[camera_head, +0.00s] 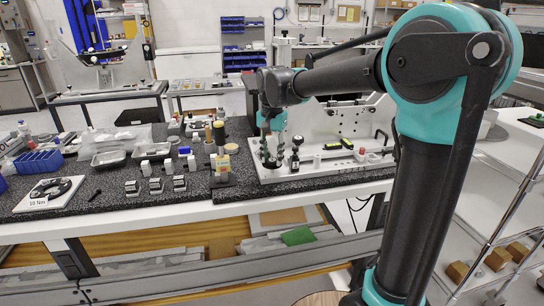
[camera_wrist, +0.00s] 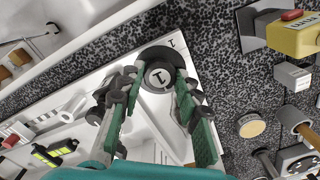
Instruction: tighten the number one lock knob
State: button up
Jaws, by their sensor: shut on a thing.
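The number one lock knob (camera_wrist: 160,76) is a round dark knob with a pale cap marked "1". It sits at the corner of the white fixture plate (camera_head: 325,172), beside a small printed "1". My gripper (camera_wrist: 158,88) has its green-padded fingers on both sides of the knob and is shut on it. In the head view my gripper (camera_head: 266,143) reaches down to the front left corner of the plate, and its fingers largely hide the knob there.
A second black knob (camera_head: 295,154) stands close to the right of my gripper. A yellow box with a red button (camera_wrist: 294,30) is on the speckled bench top. Several small bottles and blocks stand left of the plate, with a blue bin (camera_head: 40,161) farther left.

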aim_at(272, 160)
jog(key=o, duration=1.2)
jog(key=shift+c, duration=0.2)
notch_tip(272, 160, up, 12)
